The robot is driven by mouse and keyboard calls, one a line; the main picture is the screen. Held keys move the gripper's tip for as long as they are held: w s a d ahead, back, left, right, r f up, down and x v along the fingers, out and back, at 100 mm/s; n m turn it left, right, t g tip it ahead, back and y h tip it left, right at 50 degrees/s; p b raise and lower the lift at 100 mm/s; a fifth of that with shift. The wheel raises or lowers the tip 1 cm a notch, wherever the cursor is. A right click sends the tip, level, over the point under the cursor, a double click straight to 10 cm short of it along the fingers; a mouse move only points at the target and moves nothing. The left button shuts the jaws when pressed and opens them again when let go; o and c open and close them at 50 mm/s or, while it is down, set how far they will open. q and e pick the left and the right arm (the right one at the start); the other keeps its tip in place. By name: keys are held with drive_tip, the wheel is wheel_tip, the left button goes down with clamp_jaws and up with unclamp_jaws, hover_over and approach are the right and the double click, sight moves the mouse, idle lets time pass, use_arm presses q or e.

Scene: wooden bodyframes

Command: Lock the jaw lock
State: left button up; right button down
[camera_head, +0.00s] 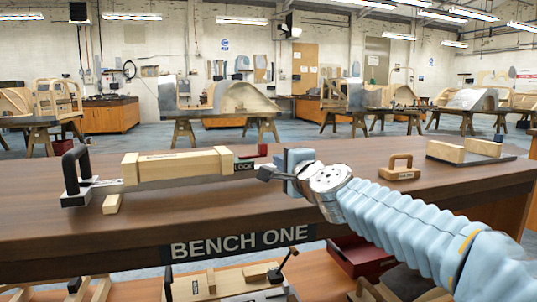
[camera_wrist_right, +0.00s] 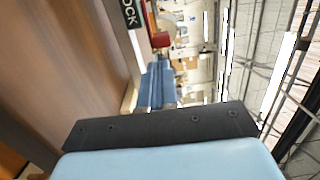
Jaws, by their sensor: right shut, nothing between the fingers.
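The clamp-like wooden fixture lies along the bench top in the head view. Its pale beam (camera_head: 178,166) has a black handle (camera_head: 75,168) at the left end and a black LOCK label (camera_head: 244,167) at the right end. The label also shows, partly cut off, in the right wrist view (camera_wrist_right: 129,13). My right gripper (camera_head: 262,173) is shut and empty, its dark fingers pointing left just right of the label. Whether they touch the fixture cannot be told. My left gripper is not in view.
A small red part (camera_head: 262,150) stands behind the label. A wooden handled block (camera_head: 400,172) and a wooden piece on a dark plate (camera_head: 465,152) stand to the right.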

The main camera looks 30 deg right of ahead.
sight(264, 151)
drive_tip(key=w, duration=0.2)
drive_tip(key=w+p, duration=0.1)
drive_tip(key=w, duration=0.2)
drive_tip(key=w+d, duration=0.1)
drive_tip(key=w, duration=0.2)
drive_tip(key=shift+w+d+p, duration=0.1)
drive_tip(key=shift+p, duration=0.25)
